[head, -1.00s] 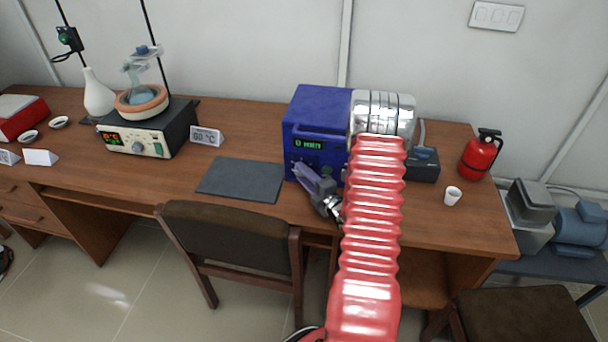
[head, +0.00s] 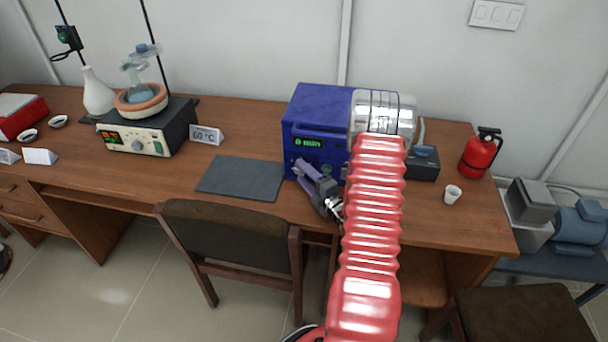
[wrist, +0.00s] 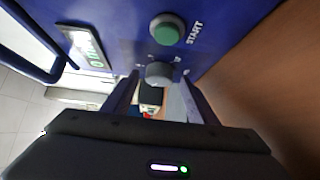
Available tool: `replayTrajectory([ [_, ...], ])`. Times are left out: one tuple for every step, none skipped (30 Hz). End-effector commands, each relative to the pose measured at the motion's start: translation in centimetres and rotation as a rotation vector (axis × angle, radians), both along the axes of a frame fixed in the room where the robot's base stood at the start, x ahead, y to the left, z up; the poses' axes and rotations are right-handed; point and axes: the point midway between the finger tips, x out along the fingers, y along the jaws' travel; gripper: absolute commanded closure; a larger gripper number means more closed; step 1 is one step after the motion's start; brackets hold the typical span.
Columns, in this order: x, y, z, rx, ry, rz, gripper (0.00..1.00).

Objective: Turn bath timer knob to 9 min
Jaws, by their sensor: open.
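The blue bath (head: 318,108) stands on the bench, its lit green display (head: 308,142) reading 0 min. The grey timer knob (wrist: 159,73) is on the blue front panel in the wrist view, beside the green START button (wrist: 166,29). My gripper (wrist: 160,82) is open, with one finger on either side of the knob in that view. I cannot tell whether the fingers touch it. In the head view my gripper (head: 307,172) is close against the lower front of the bath and hides the knob there.
A dark mat (head: 240,179) lies left of the bath. A white cup (head: 453,195) and a red extinguisher (head: 481,154) stand to the right. A heating unit (head: 148,137) is at the left. A chair (head: 235,245) stands in front of the bench.

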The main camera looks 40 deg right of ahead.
Motion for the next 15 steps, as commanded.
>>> replayTrajectory([
  [-0.4,0.0,0.0,0.0,0.001,-0.002,0.47],
  [-0.6,0.0,0.0,0.001,0.001,-0.002,0.47],
  [-1.0,0.0,0.0,0.001,0.001,-0.003,0.47],
  [-1.3,0.1,0.0,0.001,0.002,-0.003,0.47],
  [-1.7,0.1,0.0,0.001,0.001,-0.003,0.47],
  [-2.3,0.2,0.0,0.001,0.0,-0.003,0.47],
  [-2.7,0.2,0.0,0.001,0.001,-0.004,0.47],
  [-3.2,0.3,0.0,0.001,0.001,-0.004,0.47],
  [-3.9,0.4,0.0,0.002,0.002,-0.004,0.47],
  [-4.5,0.4,0.0,0.002,0.002,-0.004,0.47],
  [-5.0,0.5,0.0,0.003,0.001,-0.005,0.47],
  [-5.6,0.6,0.0,0.002,0.001,-0.005,0.47],
  [-6.2,0.7,0.0,0.002,0.002,-0.005,0.47],
  [-6.7,0.7,0.0,0.002,0.002,-0.005,0.47],
  [-7.3,0.8,0.0,0.002,0.002,-0.005,0.47],
])
